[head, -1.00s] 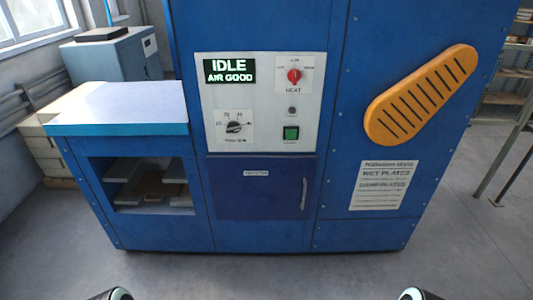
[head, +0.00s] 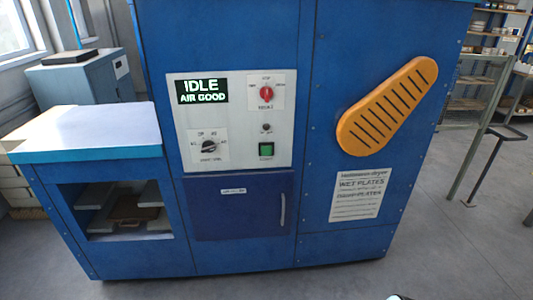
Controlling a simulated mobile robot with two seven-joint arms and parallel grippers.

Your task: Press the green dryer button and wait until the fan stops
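The blue dryer (head: 225,40) stands in front of me in the head view. Its light control panel (head: 235,112) carries the green button (head: 266,149) at the lower right. The display (head: 203,91) reads IDLE, AIR GOOD. A red knob (head: 266,93) sits at the panel's upper right and a black dial (head: 209,145) at its lower left. Neither gripper is visible; only a small piece of my arm shows at the bottom edge right of the middle. Nothing touches the button.
An orange slotted guard (head: 387,107) sticks out at the dryer's right. A white-topped side table (head: 85,132) with an open shelf bay adjoins it at the left. A blue door (head: 237,208) lies below the panel. Shelving (head: 490,60) stands at far right. The grey floor in front is clear.

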